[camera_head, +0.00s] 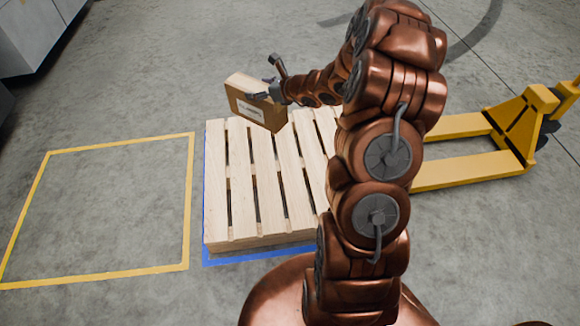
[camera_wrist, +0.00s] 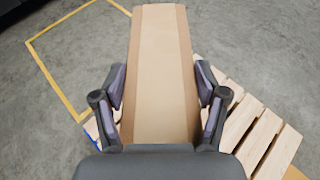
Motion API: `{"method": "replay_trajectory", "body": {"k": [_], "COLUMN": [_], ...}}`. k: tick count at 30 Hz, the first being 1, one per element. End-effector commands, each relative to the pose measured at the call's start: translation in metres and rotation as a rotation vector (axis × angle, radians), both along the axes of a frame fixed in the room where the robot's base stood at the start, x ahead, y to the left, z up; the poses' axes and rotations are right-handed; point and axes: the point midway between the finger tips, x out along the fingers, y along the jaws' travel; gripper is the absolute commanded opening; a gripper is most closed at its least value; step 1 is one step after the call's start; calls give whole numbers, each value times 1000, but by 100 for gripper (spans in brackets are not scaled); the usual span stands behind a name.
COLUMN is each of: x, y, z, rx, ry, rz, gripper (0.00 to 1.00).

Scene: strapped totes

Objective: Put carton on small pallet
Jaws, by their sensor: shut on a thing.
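The carton (camera_head: 257,107) is a brown box with a white label on its side. My gripper (camera_head: 273,90) is shut on it and holds it over the far left part of the small pallet (camera_head: 240,190). In the wrist view the carton (camera_wrist: 158,70) sits between the two fingers of my gripper (camera_wrist: 160,105), one on each side. The pallet is pale slatted wood. It shows at the lower right in the wrist view (camera_wrist: 262,128). My arm hides its right part in the head view. The gap between carton and pallet is hard to judge.
A blue outline (camera_head: 222,259) on the floor surrounds the pallet. An empty yellow floor square (camera_head: 190,215) lies to its left. A yellow pallet jack (camera_head: 520,130) stands to the right. Grey cabinets (camera_head: 30,35) are at the top left.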

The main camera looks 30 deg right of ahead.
Motion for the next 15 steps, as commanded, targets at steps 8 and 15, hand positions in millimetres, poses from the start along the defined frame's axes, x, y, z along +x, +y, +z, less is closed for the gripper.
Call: {"method": "replay_trajectory", "body": {"k": [8, 15], "x": [-28, -64], "y": [-57, -99], "z": [-103, -187], "rx": [8, 13], "ry": [-4, -9], "rz": [0, -2], "gripper": [3, 3]}}
